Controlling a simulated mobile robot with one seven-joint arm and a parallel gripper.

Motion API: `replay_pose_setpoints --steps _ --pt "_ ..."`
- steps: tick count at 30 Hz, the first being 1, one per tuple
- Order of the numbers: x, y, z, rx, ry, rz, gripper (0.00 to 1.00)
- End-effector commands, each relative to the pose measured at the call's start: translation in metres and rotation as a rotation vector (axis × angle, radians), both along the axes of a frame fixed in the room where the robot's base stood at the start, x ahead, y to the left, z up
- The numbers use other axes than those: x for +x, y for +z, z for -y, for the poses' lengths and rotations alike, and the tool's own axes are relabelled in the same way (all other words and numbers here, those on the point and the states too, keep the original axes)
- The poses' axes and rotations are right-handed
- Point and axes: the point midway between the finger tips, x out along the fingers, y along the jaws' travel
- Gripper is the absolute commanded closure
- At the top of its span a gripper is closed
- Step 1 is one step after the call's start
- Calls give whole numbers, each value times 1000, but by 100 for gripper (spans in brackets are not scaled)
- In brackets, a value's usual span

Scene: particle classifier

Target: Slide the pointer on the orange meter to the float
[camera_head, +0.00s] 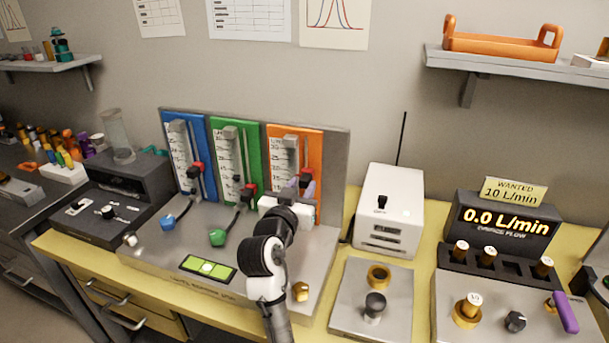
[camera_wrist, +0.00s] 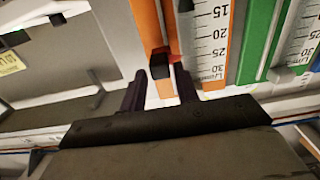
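The orange meter (camera_head: 312,148) is the rightmost of three upright meters. It shows upside down in the wrist view (camera_wrist: 147,22), beside its white scale (camera_wrist: 211,45). A small black block (camera_wrist: 160,65), which looks like the pointer's knob, is on the meter's front. My gripper (camera_head: 296,187) is in front of the meter's lower part. In the wrist view my gripper (camera_wrist: 160,80) has its two dark fingers apart, one on each side of the black block, with gaps visible. I cannot make out the float.
The green meter (camera_head: 231,140) stands just left, the blue meter (camera_head: 190,130) beyond it. A white box (camera_head: 388,210) with an antenna stands to the right. A flow display (camera_head: 505,222) reads 0.0 L/min, below a sign (camera_head: 514,190) reading WANTED 10 L/min.

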Motion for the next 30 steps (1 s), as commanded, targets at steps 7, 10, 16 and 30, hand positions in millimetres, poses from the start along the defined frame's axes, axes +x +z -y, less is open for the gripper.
replay_pose_setpoints --steps 7,10,16,30 --pt "28 1 9 0 0 -1 69" --pt "31 0 10 0 1 0 69" --pt "32 0 10 0 1 0 69" --pt "32 0 10 0 1 0 100"
